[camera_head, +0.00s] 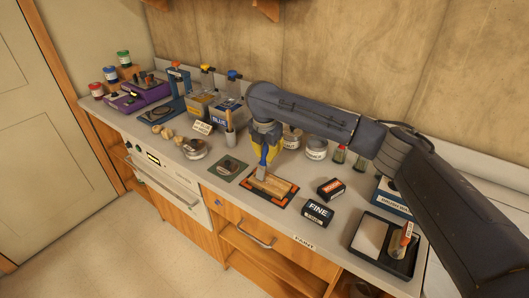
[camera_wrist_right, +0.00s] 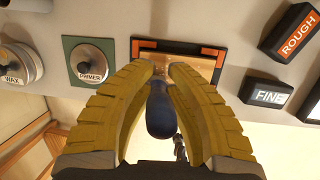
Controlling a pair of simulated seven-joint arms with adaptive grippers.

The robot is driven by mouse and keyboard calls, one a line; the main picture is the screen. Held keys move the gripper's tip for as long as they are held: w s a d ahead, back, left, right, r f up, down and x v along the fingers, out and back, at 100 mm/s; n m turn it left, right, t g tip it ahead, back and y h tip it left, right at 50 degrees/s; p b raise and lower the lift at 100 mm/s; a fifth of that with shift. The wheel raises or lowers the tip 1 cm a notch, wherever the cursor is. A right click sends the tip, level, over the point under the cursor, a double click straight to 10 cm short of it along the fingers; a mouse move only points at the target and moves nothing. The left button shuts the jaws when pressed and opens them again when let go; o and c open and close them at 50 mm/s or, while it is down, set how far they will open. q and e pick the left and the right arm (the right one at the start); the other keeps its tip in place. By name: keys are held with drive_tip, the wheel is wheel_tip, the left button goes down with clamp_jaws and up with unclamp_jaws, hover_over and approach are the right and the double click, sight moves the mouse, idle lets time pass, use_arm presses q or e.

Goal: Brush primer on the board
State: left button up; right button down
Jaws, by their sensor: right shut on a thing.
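My right gripper (camera_head: 265,148) is shut on the blue handle of a brush (camera_head: 264,160) and holds it roughly upright, bristles down. In the right wrist view the blue handle (camera_wrist_right: 161,112) sits between the yellow fingers (camera_wrist_right: 162,72). The brush end is over the far left part of the wooden board (camera_head: 274,186); I cannot tell whether the bristles touch it. The board lies in a dark frame with orange corners (camera_wrist_right: 143,44). The primer tin (camera_wrist_right: 90,63) stands on a green mat (camera_wrist_right: 71,43) left of the board. My left gripper is not in view.
Right of the board lie the ROUGH block (camera_head: 330,188) and FINE block (camera_head: 318,212). A black tray (camera_head: 402,266) is farther right. The wax tin (camera_head: 195,149) stands left of the primer. Pale jars (camera_head: 316,149) stand behind the board. The counter's front edge is close.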

drive_tip(key=shift+s+d+f, duration=0.1)
drive_tip(key=shift+s+d, duration=0.65)
drive_tip(key=shift+d, duration=0.25)
drive_tip(key=shift+s+d, duration=2.2)
drive_tip(key=shift+d, duration=0.75)
drive_tip(key=shift+w+a, duration=3.85)
drive_tip(key=shift+a, duration=1.25)
drive_tip(key=s+d, duration=0.4)
drive_tip(key=d, duration=0.1)
drive_tip(key=shift+d, duration=0.3)
